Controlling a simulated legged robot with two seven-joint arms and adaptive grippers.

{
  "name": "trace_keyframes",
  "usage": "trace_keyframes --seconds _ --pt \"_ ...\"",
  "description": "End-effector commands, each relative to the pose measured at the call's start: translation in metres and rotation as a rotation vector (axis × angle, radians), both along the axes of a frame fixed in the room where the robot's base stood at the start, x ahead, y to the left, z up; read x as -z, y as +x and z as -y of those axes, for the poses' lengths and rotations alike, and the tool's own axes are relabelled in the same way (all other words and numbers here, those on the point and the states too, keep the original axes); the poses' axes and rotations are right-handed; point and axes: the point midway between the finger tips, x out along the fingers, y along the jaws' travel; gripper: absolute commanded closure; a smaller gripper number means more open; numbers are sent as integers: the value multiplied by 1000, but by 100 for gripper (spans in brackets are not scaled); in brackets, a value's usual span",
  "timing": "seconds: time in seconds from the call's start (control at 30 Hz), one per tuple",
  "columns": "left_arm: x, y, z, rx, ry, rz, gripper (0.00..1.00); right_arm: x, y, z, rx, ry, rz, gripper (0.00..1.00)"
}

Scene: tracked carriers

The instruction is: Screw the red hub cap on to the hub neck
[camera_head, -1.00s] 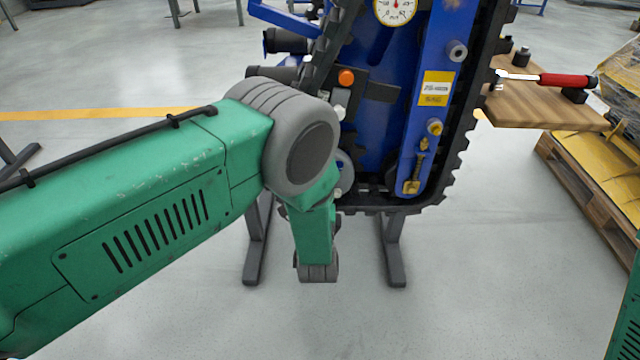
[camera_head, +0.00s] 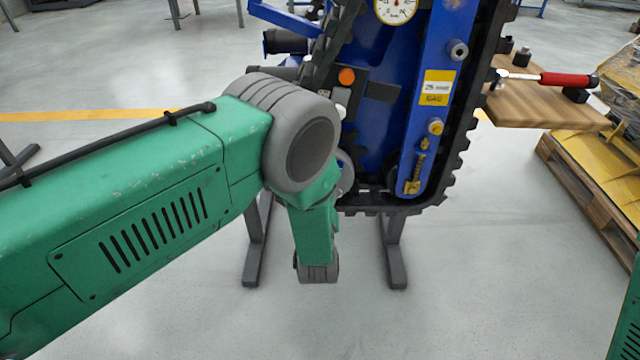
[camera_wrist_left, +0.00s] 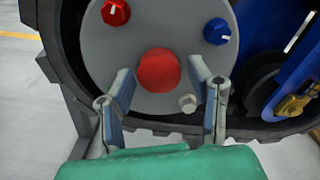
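In the left wrist view a round red cap (camera_wrist_left: 158,70) sits at the middle of a grey disc (camera_wrist_left: 111,68) on the tracked carrier. The hub neck is not visible; the cap's front covers that spot, and I cannot tell how it is seated. My left gripper (camera_wrist_left: 160,74) is open, one finger on each side of the cap, with a narrow gap showing on both sides. In the head view my own left arm hides the left gripper and the red cap. My right gripper is out of view.
A red knob (camera_wrist_left: 116,12) and a blue knob (camera_wrist_left: 217,31) stand on the disc, with a small pale bolt (camera_wrist_left: 187,103) close to the right finger. The black track (camera_head: 470,110) rings the blue carrier. A wooden board (camera_head: 545,103) with a red-handled tool (camera_head: 568,80) lies to the right.

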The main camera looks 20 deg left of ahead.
Motion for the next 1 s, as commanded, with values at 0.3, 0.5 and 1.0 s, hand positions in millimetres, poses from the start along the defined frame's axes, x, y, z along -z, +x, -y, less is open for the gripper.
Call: trace_keyframes --seconds 0.3,0.5,1.0 --pt "0 0 -1 -1 -9 2 45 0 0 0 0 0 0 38" --pt "0 0 -1 -1 -240 70 45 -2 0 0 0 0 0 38" --pt "0 0 -1 2 -833 245 45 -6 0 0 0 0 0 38"
